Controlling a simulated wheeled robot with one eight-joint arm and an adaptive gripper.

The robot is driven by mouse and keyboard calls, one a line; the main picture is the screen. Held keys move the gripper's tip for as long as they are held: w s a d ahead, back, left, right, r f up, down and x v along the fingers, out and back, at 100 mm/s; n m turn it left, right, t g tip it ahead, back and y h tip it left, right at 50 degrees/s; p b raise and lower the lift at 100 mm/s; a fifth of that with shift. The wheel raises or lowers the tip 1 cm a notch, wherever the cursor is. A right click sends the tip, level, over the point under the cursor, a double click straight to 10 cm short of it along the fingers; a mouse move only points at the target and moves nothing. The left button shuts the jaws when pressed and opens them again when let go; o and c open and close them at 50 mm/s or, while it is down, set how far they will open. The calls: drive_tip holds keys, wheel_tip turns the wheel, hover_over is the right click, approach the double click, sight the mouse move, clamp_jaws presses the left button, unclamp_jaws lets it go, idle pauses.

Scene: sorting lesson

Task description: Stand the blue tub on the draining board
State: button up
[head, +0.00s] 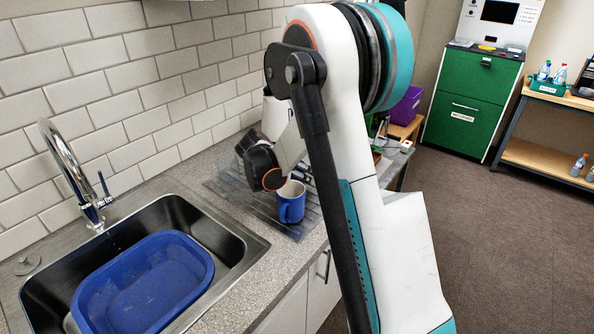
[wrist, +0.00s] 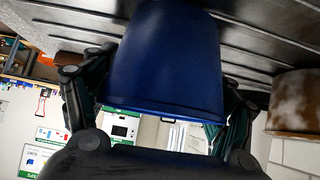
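In the wrist view, which is upside down, a smooth tapered blue tub (wrist: 165,60) sits between the two fingers of my gripper (wrist: 160,95). The dark fingers lie against both sides of the tub, and it looks upright, with its wide rim low in the picture. The ridged grey draining board (wrist: 270,30) fills the top of that view; the contact between it and the tub's base is out of frame. In the head view, the draining board (head: 232,187) lies right of the sink. My fingers are not clear there.
A blue cup-like vessel (head: 291,207) stands on the draining board in the head view; I cannot tell whether it is the tub. A brown vessel (wrist: 296,100) is close beside the gripper in the wrist view. A large blue basin (head: 145,285) sits in the sink (head: 232,240).

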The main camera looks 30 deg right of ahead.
drive_tip(key=shift+r, duration=0.1)
idle(0.3)
drive_tip(key=shift+r, duration=0.15)
drive_tip(key=p+v, duration=0.3)
drive_tip(key=v, duration=0.7)
drive_tip(key=shift+a+r, duration=0.15)
drive_tip(key=s+a+r+n+t+y, duration=0.1)
drive_tip(key=s+a+r+n+y, duration=0.1)
drive_tip(key=s+a+r+n, duration=0.45)
drive_tip(key=s+a+r+n+t+y, duration=0.1)
drive_tip(key=s+a+r+y, duration=0.2)
drive_tip(key=s, duration=0.6)
drive_tip(key=s+a+n+y, duration=0.1)
drive_tip(key=s+a+n, duration=0.1)
drive_tip(key=s, duration=0.2)
drive_tip(key=s+a+n+t+y, duration=0.1)
drive_tip(key=s+a+n, duration=0.1)
drive_tip(key=s+a, duration=0.1)
drive_tip(key=s+a+n+t+y, duration=0.1)
drive_tip(key=s+a+n, duration=0.1)
drive_tip(key=s, duration=0.3)
drive_tip(key=shift+s+a+f+n+y+p, duration=0.25)
drive_tip(key=shift+f+y+p, duration=0.05)
drive_tip(key=shift+f+p, duration=0.1)
